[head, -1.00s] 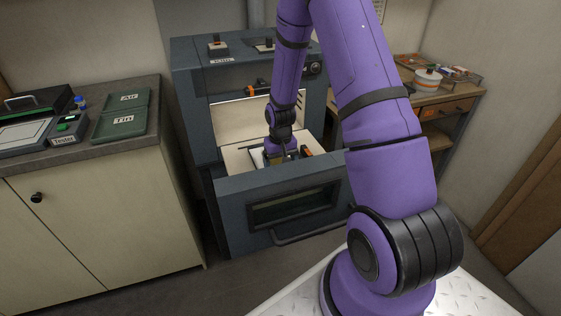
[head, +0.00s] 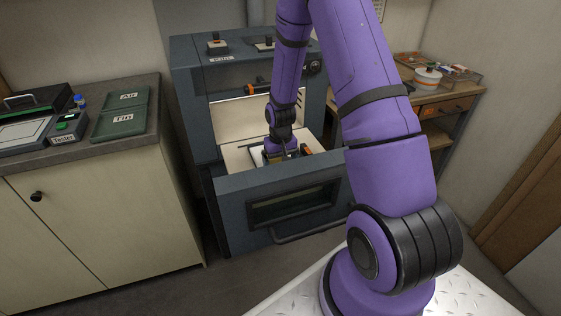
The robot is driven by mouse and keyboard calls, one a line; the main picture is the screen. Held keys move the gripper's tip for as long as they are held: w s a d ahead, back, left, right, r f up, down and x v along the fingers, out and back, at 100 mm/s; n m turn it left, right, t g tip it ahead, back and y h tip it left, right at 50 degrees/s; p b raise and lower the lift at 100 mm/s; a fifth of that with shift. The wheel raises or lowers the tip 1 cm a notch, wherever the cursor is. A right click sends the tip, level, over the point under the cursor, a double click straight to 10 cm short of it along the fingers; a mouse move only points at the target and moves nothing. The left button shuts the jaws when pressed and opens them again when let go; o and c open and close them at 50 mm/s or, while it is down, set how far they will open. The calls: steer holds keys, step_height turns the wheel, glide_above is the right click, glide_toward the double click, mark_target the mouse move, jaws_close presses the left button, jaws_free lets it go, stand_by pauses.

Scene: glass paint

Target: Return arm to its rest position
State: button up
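My purple arm (head: 385,130) rises from its base at the lower right, bends out of the top of the head view and comes down again over the open kiln. My gripper (head: 277,156) is low inside the open front drawer of the kiln, pointing down. Its fingers are small and partly hidden by the wrist and the drawer front, so I cannot tell whether they are open or shut. Dark and pale items with a bit of orange (head: 306,150) lie around it in the drawer.
The blue-grey kiln (head: 195,110) stands ahead with its drawer (head: 235,195) pulled out. A cabinet (head: 100,220) at left carries a tester (head: 65,130) and green Air and Tin plates (head: 121,113). A wooden desk (head: 470,95) with a tray and white pot (head: 427,77) stands at right.

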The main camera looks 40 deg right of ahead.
steer(key=shift+o, duration=0.2)
steer(key=shift+r, duration=3.55)
steer(key=shift+r, duration=0.25)
steer(key=s+a+r+n+t, duration=0.1)
steer(key=s+a+r, duration=0.2)
steer(key=r, duration=0.5)
steer(key=s+a+r+t, duration=0.1)
steer(key=s+a+r, duration=0.15)
steer(key=r, duration=0.45)
steer(key=s+a+r+n+t, duration=0.1)
steer(key=s+a+r, duration=0.15)
steer(key=r, duration=0.55)
steer(key=s+a+r+t, duration=0.1)
steer(key=s+r, duration=0.3)
steer(key=s, duration=0.5)
steer(key=s+a+r+n+t, duration=0.1)
steer(key=s+a+r, duration=0.3)
steer(key=s, duration=0.5)
steer(key=shift+s+r, duration=0.15)
steer(key=shift+r, duration=0.55)
